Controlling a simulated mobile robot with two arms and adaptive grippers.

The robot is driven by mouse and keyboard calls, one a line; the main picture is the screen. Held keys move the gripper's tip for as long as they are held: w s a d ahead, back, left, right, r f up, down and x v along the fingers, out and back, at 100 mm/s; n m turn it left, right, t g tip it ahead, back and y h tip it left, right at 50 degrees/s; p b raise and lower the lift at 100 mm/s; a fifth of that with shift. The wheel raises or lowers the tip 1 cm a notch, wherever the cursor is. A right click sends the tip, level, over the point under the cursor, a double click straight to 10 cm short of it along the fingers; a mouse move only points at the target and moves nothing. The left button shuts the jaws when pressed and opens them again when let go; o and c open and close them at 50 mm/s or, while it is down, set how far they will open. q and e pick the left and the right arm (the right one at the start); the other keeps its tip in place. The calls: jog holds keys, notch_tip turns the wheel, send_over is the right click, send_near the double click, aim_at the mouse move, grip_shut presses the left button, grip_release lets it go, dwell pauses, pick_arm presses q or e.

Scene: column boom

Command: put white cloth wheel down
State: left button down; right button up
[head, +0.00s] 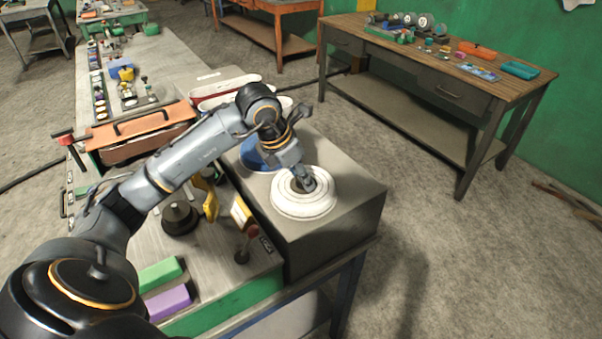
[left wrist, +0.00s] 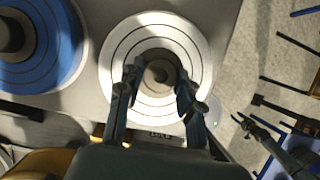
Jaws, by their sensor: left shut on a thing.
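The white cloth wheel (head: 287,206) is a round ribbed disc. It lies flat on or just above the top of a grey box (head: 340,228); I cannot tell if it touches. In the left wrist view the wheel (left wrist: 190,35) shows dark rings and a central hub (left wrist: 158,74). My left gripper (head: 306,184) reaches down to its middle, its fingers (left wrist: 157,90) shut on the hub from both sides. A dark jointed part, apparently my right gripper (left wrist: 258,128), shows at the lower right of the wrist view; its jaw state is unclear.
A blue wheel (head: 254,155) lies on the box behind the white one; it also shows in the wrist view (left wrist: 65,50). A workbench (head: 195,270) with green and purple blocks adjoins on the left. A wooden table (head: 450,75) stands at back right. Floor right of the box is clear.

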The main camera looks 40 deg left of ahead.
pick_arm(q)
jog(key=shift+f, duration=0.1)
jog(key=c, duration=0.9)
grip_release()
jog(key=shift+r, duration=0.3)
jog(key=b+v, duration=0.2)
jog(key=v, duration=0.9)
jog(key=shift+s+r, duration=0.25)
jog(key=shift+r, duration=0.05)
